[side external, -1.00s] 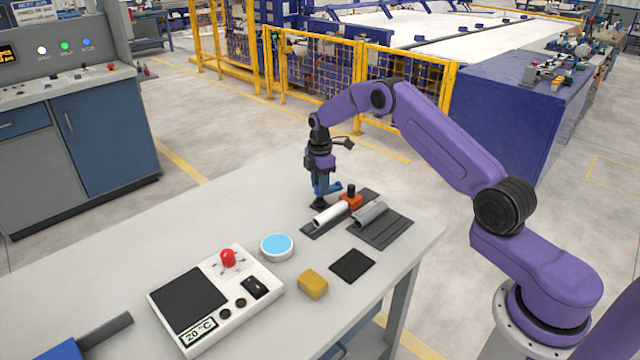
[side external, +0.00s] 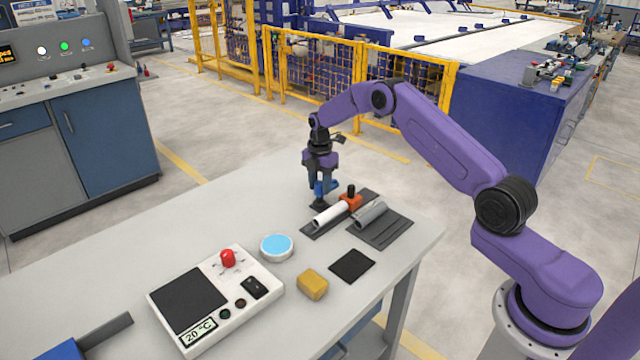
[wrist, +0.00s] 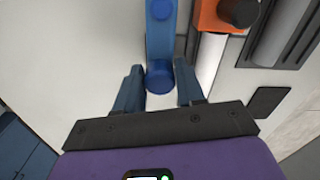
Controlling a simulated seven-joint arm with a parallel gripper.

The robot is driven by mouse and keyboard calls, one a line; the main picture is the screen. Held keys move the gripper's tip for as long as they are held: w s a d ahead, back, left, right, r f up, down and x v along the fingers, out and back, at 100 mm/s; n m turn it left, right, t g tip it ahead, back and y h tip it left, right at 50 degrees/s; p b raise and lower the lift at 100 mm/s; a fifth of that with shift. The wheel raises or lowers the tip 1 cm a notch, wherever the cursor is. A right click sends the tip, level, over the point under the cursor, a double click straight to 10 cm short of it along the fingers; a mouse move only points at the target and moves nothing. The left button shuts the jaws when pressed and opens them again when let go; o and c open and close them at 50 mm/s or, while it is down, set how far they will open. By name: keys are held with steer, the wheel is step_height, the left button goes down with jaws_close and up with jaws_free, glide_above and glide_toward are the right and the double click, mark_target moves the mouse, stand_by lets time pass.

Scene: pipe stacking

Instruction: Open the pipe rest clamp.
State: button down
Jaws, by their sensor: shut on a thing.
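My gripper (side external: 321,187) points down at the far end of the bench. It is shut on the blue clamp arm (side external: 326,187), which shows between the two fingers in the wrist view (wrist: 160,45). The clamp stands on a black foot (side external: 318,204). The white pipe (side external: 330,214) lies just beside it on a dark rest, and shows in the wrist view (wrist: 208,62) right of the fingers. The blue arm does not appear to lie across the pipe. My fingers hide part of the clamp.
An orange block (side external: 350,204) with a black knob sits at the pipe's far end. A grey pipe (side external: 370,213) lies on a dark holder to the right. A yellow block (side external: 313,283), black pad (side external: 352,265), blue-topped disc (side external: 277,247) and control panel (side external: 212,300) stand nearer.

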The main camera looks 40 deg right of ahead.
mark_target(319, 183)
steer(key=shift+a, duration=0.15)
steer(key=c, duration=0.8)
jaws_free()
steer(key=shift+r, duration=0.1)
step_height(319, 183, up, 17)
steer(key=shift+r, duration=0.15)
